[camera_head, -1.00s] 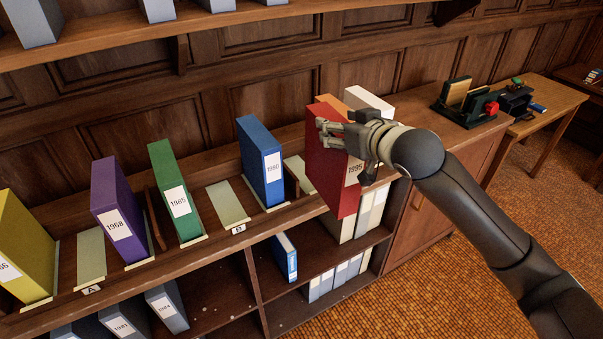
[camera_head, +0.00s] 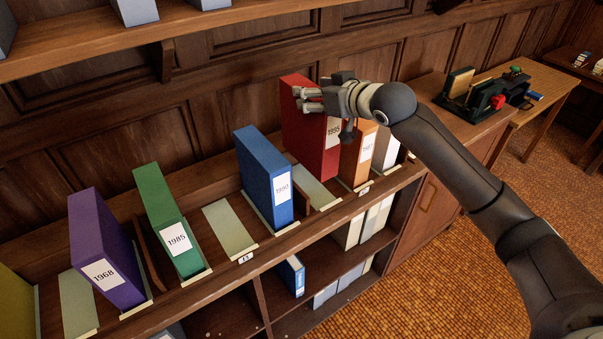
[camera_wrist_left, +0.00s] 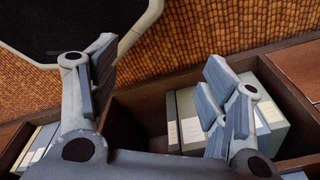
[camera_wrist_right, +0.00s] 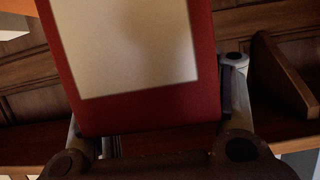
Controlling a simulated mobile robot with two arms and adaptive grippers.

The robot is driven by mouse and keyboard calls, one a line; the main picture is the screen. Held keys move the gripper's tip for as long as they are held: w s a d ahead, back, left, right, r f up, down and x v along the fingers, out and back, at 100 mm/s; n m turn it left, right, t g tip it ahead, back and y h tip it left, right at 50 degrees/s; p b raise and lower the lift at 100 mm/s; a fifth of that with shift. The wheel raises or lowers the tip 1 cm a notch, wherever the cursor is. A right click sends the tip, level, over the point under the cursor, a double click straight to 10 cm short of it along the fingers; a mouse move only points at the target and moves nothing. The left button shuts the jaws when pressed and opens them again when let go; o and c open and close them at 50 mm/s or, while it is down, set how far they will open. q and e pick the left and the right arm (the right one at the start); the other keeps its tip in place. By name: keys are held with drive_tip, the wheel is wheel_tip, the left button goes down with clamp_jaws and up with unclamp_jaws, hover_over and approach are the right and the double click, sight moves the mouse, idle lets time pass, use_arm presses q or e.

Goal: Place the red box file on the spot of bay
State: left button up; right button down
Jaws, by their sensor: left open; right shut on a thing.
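The red box file (camera_head: 308,130), labelled 1995, is upright in my right gripper (camera_head: 308,99). It is over the rear of the shelf, between the blue file (camera_head: 265,180) and the orange file (camera_head: 358,155). A bare pale strip (camera_head: 316,188) lies just in front of and below it; I cannot tell whether the red file touches the shelf. In the right wrist view the red file's pale label (camera_wrist_right: 125,45) fills the space between the fingers. My left gripper (camera_wrist_left: 155,90) shows only in the left wrist view, open and empty above a lower shelf with pale files.
Other bare pale strips lie between the green and blue files (camera_head: 230,227) and left of the purple file (camera_head: 104,250). Low wooden dividers stand between slots.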

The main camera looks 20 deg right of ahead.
sight(315, 131)
drive_tip(key=f, duration=0.3)
drive_tip(key=f+p, duration=0.1)
drive_tip(key=f, duration=0.1)
drive_tip(key=shift+s+f+p, duration=0.2)
drive_tip(key=shift+f+p, duration=0.1)
drive_tip(key=shift+f, duration=0.1)
wheel_tip(315, 131, down, 3)
drive_tip(key=shift+w+f+p, duration=0.1)
drive_tip(key=shift+w+p, duration=0.05)
drive_tip(key=shift+p, duration=0.25)
use_arm(q)
drive_tip(key=shift+s+d+r, duration=0.1)
drive_tip(key=shift+s+r, duration=0.05)
drive_tip(key=shift+r, duration=0.5)
drive_tip(key=shift+s+d+r, duration=0.1)
drive_tip(key=shift+r, duration=0.5)
use_arm(e)
drive_tip(key=shift+f, duration=0.2)
use_arm(q)
drive_tip(key=shift+a, duration=0.1)
use_arm(e)
drive_tip(key=shift+f, duration=0.1)
drive_tip(key=shift+c, duration=2)
unclamp_jaws()
drive_tip(key=shift+f, duration=0.15)
